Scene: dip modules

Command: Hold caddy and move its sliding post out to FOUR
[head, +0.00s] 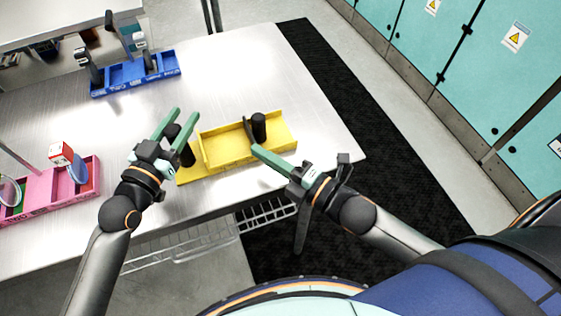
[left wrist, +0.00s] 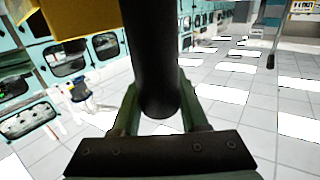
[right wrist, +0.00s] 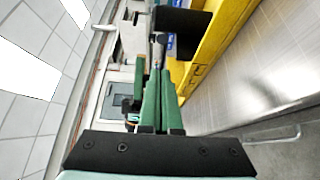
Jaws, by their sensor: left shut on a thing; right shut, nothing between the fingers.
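The yellow caddy (head: 232,158) lies on the metal table, a long open tray running left to right. My left gripper (head: 186,116) is shut on a black cylindrical handle (head: 187,155) at the caddy's left end; the handle (left wrist: 155,50) also fills the gap between its fingers in the left wrist view. A black upright post (head: 259,126) with a dark flat piece beside it stands in the caddy's right half. My right gripper (head: 256,151) is shut and empty at the caddy's near side, just short of the post. No position labels on the caddy are readable.
A blue caddy (head: 135,77) with dark posts stands at the back left. A pink caddy (head: 62,200) with a red-and-white block is at the left. The table right of the yellow caddy is clear to its edge, with black matting (head: 335,90) beyond.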

